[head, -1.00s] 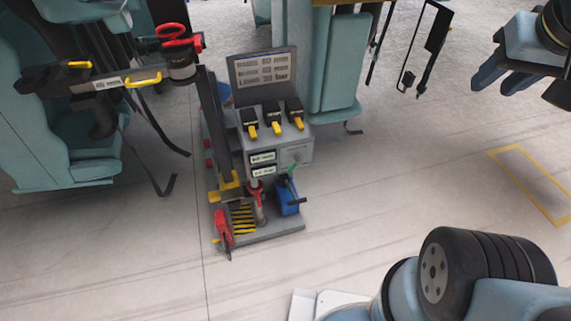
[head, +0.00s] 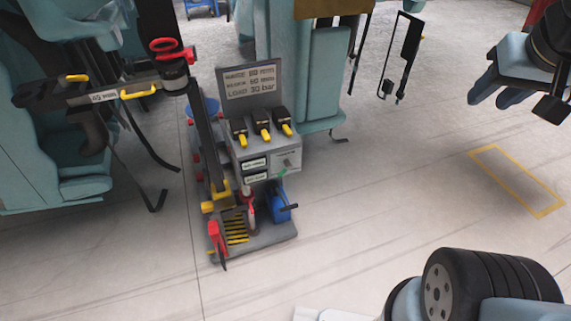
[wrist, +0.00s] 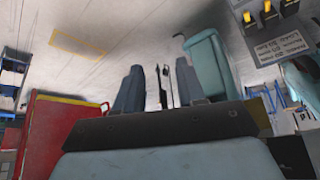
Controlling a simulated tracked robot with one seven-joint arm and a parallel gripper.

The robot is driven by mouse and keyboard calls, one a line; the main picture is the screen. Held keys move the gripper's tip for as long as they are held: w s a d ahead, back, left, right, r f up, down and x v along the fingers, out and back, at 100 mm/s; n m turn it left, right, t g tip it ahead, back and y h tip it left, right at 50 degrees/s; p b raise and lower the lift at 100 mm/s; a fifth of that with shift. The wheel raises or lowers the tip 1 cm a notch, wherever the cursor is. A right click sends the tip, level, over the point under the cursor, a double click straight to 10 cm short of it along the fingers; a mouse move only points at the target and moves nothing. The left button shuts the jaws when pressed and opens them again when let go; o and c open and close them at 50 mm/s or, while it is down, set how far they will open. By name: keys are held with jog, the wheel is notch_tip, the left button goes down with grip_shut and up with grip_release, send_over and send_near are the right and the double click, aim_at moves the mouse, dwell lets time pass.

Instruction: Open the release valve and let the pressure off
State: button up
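A grey pump stand (head: 275,240) is on the floor left of centre in the head view. It carries a sign (head: 249,82), a row of three black units with yellow levers (head: 263,134), and a panel with a small green-tipped part (head: 282,172). A blue box with a dark handle (head: 279,207) and a red-handled part (head: 249,196) sit low on it. I cannot tell which part is the release valve. My gripper (head: 492,94) is at the upper right, far from the stand. Its fingers are apart and empty in the wrist view (wrist: 159,80).
A red-topped tool (head: 172,58) and a dark bar with yellow handles (head: 108,92) reach left from the stand's post. A yellow floor outline (head: 518,180) lies right. Open floor lies before the stand. A red cabinet (wrist: 65,125) shows in the wrist view.

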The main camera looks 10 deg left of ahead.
jog(key=w+a+f+t+y, duration=0.1)
jog(key=w+a+f, duration=0.2)
jog(key=w+f, duration=0.35)
jog(key=w+a+f+t, duration=0.1)
jog(key=w+a+f, duration=0.2)
jog(key=w, duration=0.7)
jog(key=w+a+f+t+y, duration=0.1)
jog(key=w+a+f, duration=0.2)
jog(key=w+f, duration=0.35)
jog(key=w+a+f+y, duration=0.1)
jog(key=w+a+f, duration=0.4)
jog(key=a+f, duration=0.1)
jog(key=t+y, duration=0.1)
jog(key=y, duration=0.7)
send_near(282, 175)
jog(key=x, duration=0.9)
grip_shut()
